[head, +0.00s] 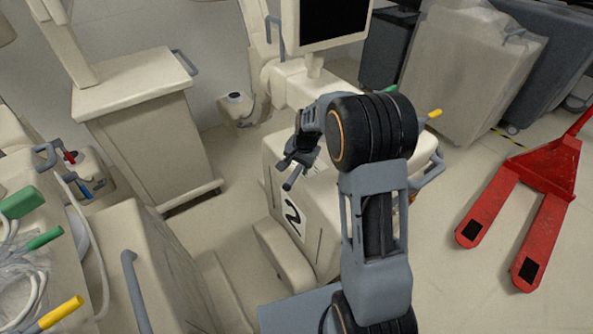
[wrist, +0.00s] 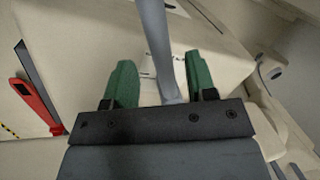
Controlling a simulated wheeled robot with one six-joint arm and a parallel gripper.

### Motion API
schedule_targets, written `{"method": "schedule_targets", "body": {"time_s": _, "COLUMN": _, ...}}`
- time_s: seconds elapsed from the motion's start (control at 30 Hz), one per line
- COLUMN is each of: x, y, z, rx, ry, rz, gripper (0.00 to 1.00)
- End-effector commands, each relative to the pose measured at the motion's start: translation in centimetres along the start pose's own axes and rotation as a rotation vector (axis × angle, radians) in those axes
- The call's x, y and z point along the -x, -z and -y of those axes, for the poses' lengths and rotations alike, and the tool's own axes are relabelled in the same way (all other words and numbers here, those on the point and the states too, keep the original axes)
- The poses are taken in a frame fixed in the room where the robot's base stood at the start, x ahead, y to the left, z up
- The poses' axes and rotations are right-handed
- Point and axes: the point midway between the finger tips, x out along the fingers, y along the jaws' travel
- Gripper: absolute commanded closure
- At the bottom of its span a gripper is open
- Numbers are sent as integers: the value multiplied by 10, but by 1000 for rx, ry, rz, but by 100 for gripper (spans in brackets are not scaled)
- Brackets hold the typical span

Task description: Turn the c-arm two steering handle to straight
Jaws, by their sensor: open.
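C-arm two (head: 292,217) is the cream cart marked "2", standing in the middle of the head view under a monitor. In the wrist view a grey bar (wrist: 155,40), which looks like its steering handle, runs from the top edge down between my fingers. My gripper (head: 286,175) is open in front of the cart's upper body. In the wrist view my gripper (wrist: 161,75) has one green finger on each side of the bar, with a visible gap on both sides. My arm hides much of the cart's right side in the head view, and I cannot make out the handle's angle there.
A grey side handle (head: 430,172) and a yellow-tipped lever (head: 434,114) stick out at the cart's right. A red pallet jack (head: 540,190) stands on the right floor. Another cart (head: 150,120) is at left, with clear floor between. A covered cart (head: 470,70) stands behind.

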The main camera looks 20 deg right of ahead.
Motion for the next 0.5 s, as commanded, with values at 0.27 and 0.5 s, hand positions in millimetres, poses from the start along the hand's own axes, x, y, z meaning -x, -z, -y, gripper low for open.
{"method": "schedule_targets", "body": {"time_s": 0.27, "x": -30, "y": 0, "z": 0, "rx": 1, "ry": 0, "rz": 0, "gripper": 49}}
{"method": "schedule_targets", "body": {"time_s": 0.5, "x": -37, "y": 0, "z": 0, "rx": 1, "ry": 0, "rz": -1, "gripper": 49}}
